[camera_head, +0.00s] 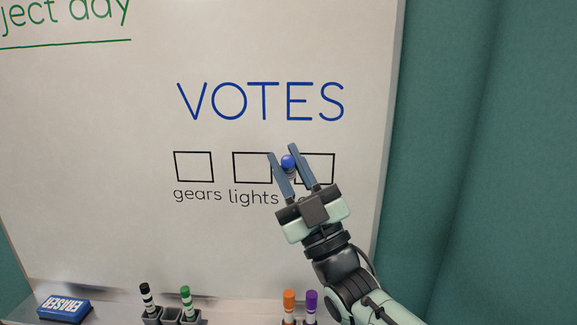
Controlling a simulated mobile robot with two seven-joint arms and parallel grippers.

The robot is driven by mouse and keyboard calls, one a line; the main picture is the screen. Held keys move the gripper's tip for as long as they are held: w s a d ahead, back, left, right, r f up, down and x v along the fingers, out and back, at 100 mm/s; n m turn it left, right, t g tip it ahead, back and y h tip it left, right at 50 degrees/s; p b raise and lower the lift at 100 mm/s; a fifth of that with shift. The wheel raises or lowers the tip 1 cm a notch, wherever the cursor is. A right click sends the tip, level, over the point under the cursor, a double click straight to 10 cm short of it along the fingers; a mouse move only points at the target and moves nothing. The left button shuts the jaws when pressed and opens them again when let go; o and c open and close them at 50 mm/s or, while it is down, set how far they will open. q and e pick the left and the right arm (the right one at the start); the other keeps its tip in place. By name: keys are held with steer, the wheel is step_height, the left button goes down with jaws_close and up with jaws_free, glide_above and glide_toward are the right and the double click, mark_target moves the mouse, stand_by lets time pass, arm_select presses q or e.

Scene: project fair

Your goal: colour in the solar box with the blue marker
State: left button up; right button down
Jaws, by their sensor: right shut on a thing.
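My right gripper (293,164) is in front of the whiteboard (110,130), shut on the blue marker (288,161). The blue end of the marker shows between the fingers; the rest is mostly hidden. The gripper overlaps the gap between the middle and right boxes. The right box (334,168) is partly covered and its label is hidden behind the gripper, so I cannot read it as solar. Its visible inside is blank. Whether the marker touches the board I cannot tell. My left gripper is not in view.
The gears box (194,167) and lights box (250,167) look empty. Below, a ledge holds a blue eraser (64,308) and black (147,296), green (187,299), orange (289,302) and purple (311,303) markers. A teal curtain (490,150) hangs right of the board.

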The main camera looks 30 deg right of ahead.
steer(key=shift+w+d, duration=0.4)
steer(key=shift+w, duration=0.3)
steer(key=shift+d, duration=0.1)
